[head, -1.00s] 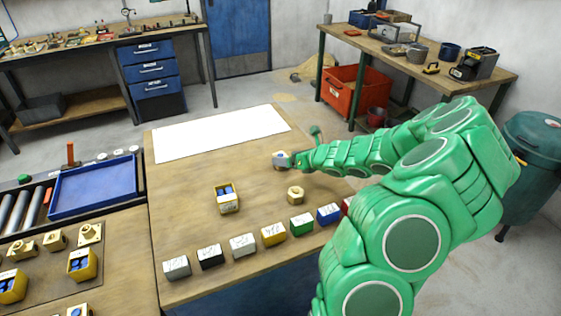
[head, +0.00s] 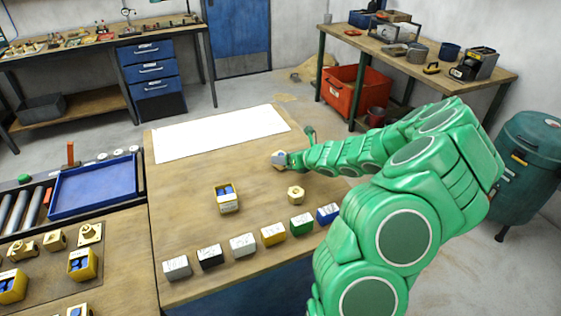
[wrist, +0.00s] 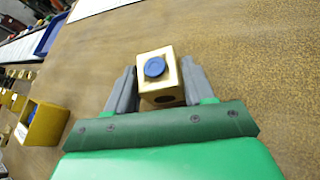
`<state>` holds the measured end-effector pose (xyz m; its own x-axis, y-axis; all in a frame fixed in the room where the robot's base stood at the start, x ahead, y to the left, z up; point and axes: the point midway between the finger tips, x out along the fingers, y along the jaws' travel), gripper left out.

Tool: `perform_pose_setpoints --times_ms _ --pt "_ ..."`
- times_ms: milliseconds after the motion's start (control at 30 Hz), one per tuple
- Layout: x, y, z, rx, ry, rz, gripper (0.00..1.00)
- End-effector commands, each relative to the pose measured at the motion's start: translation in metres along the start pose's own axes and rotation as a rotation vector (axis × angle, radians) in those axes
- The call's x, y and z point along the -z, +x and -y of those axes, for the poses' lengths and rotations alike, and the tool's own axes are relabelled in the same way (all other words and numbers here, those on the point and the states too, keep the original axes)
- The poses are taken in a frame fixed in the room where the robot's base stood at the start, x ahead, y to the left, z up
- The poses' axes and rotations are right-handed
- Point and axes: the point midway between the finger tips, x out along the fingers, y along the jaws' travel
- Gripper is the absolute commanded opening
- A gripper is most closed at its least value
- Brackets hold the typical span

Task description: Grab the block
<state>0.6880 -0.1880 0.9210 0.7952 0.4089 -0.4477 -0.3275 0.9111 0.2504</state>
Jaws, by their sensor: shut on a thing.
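A brass-coloured block (wrist: 157,73) with a round blue top and a dark hole in its near face sits between the two grey fingers of my gripper (wrist: 156,88) in the wrist view. The fingers are shut on its left and right sides. In the head view my gripper (head: 281,160) is over the wooden table, right of the middle and near the white sheet. Only a small brass edge of the block (head: 277,166) shows there. Whether the block touches the table cannot be told.
A row of coloured, labelled blocks (head: 243,244) lines the front edge. A white sheet (head: 222,133) lies at the back. A blue tray (head: 94,186) is on the left.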

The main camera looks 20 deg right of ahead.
Motion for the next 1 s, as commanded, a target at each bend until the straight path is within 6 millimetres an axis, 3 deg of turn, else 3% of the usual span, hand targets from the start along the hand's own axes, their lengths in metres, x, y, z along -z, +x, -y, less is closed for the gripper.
perform_pose_setpoints --times_ms 33,200,700,1000 --pt "0.0 0.0 0.0 -0.001 0.0 -0.001 0.21" --pt "0.001 0.0 -0.001 -0.001 0.0 -0.001 0.0" --pt "-0.001 -0.001 -0.001 -0.001 0.0 -0.001 0.0" --pt "-0.029 -0.015 -0.008 0.001 -0.004 0.001 0.0"
